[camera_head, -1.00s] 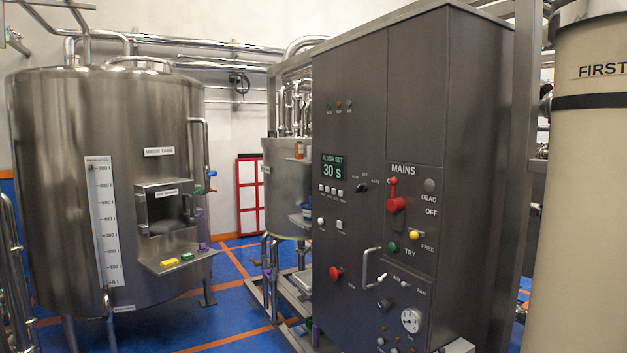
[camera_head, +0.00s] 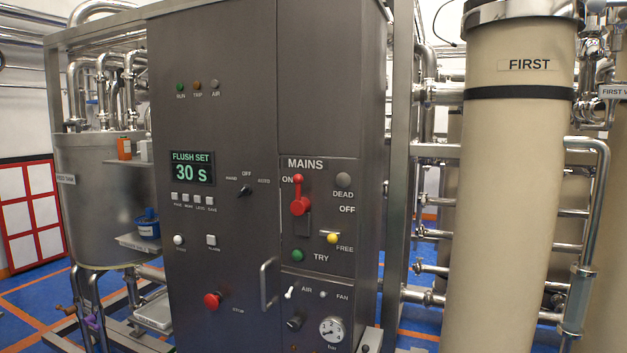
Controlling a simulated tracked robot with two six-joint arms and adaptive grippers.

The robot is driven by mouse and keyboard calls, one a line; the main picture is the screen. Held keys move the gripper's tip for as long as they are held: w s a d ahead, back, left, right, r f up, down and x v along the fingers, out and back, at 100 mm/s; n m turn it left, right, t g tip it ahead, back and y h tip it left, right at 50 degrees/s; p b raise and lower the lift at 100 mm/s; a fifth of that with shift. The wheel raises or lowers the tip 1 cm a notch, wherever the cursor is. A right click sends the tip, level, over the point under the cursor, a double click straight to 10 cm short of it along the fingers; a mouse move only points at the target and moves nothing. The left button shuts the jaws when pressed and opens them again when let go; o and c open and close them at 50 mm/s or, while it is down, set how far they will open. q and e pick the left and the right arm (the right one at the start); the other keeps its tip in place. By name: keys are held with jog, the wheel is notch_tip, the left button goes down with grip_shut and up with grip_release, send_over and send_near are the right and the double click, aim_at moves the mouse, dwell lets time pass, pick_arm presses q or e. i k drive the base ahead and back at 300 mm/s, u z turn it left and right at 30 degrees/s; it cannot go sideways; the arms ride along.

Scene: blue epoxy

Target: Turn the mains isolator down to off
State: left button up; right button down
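A grey DEAD lamp (camera_head: 343,180) sits at the upper right of the handle. A yellow FREE button (camera_head: 333,238) and a green TRY button (camera_head: 297,255) sit below it. Neither of my grippers is in view.
The grey cabinet (camera_head: 218,120) has a protruding pull handle (camera_head: 267,283) and a red stop button (camera_head: 212,300). A beige column marked FIRST (camera_head: 510,180) and steel pipework stand to the right. A steel tank (camera_head: 95,190) is at the left. Some blue floor (camera_head: 25,310) is open there.

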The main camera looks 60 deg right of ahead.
aim_at(302, 205)
jog(key=z, duration=0.4)
jog(key=i, duration=0.9)
jog(key=z, duration=0.65)
jog(key=k, duration=0.85)
jog(key=z, duration=0.2)
jog(key=i, duration=0.9)
jog(key=u, duration=0.1)
